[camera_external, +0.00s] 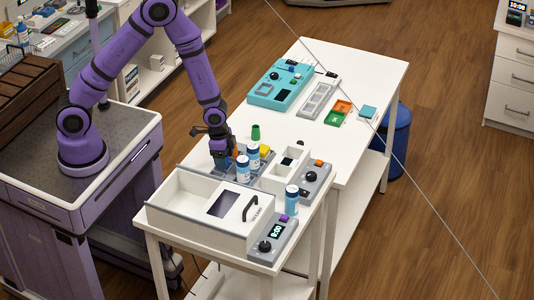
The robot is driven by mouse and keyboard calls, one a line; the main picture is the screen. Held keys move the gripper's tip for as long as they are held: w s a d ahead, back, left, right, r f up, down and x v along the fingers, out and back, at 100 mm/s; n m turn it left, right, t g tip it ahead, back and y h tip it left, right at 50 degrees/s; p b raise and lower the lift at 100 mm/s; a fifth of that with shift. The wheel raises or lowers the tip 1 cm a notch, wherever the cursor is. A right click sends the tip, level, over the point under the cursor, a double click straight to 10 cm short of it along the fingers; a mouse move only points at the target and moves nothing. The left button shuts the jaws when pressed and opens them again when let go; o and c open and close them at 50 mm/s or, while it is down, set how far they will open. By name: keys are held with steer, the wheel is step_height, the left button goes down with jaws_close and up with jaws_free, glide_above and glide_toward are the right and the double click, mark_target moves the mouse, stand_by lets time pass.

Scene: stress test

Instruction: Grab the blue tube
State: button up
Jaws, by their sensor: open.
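My gripper (219,151) points down at the left edge of the white bench, close beside a group of small items. A small blue piece (223,165) shows at its fingertips; at this size I cannot tell whether it is a tube or whether it lies between the fingers. Just right of it stand two blue-and-white cylinders, one in front (243,170) and one behind (253,154). A third blue-and-white cylinder (291,200) stands upright farther right, near the black-knobbed unit. The gripper is open; its fingers are dark and partly hidden.
A white box with a black handle (207,214) fills the bench's front. A yellow piece (265,150) and green cup (255,132) are near the gripper. A white open bin (284,164) stands right of it. A teal device (280,84) lies farther back.

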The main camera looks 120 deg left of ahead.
steer(key=c, duration=1)
